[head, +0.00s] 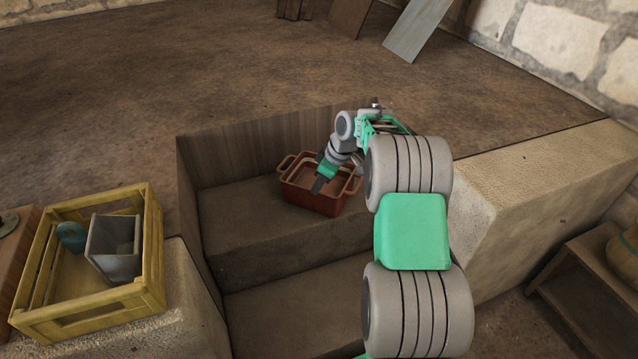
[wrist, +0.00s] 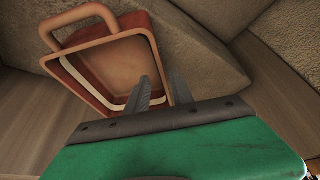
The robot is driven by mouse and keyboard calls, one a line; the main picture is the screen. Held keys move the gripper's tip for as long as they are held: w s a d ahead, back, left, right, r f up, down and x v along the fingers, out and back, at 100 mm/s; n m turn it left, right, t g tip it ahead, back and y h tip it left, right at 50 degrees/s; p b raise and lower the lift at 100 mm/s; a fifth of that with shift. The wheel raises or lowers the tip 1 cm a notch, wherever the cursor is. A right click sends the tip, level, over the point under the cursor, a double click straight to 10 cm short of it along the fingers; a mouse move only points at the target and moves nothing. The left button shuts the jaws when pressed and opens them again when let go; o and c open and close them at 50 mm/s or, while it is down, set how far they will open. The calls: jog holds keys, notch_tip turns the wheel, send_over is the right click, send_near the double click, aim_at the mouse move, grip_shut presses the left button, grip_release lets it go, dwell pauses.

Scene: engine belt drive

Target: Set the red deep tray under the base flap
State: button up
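The red deep tray (head: 312,200) stands upright on the upper step inside the sunken pit, a loop handle at each end. In the wrist view the tray (wrist: 88,58) fills the upper left, its inside empty where it shows. My gripper (head: 319,181) reaches down at the tray. In the wrist view my gripper's fingers (wrist: 161,77) stand apart, one inside the tray and one outside, with the tray's rim between them. A gap shows beside the rim, so the fingers look open around it. I cannot make out a base flap in either view.
A yellow crate (head: 150,240) holding a grey bin (head: 114,250) and a teal object (head: 71,236) stands left of the pit. The pit's wooden back wall (head: 262,145) rises behind the tray. A stone block (head: 520,190) bounds the right. The lower step (head: 290,310) is bare.

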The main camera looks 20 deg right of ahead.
aim_at(307, 203)
jog(key=b+x, duration=0.2)
jog(key=x, duration=0.6)
jog(key=shift+a+b, duration=0.15)
jog(key=shift+b, duration=0.2)
grip_shut()
jog(key=shift+r, duration=0.1)
dwell(0.8)
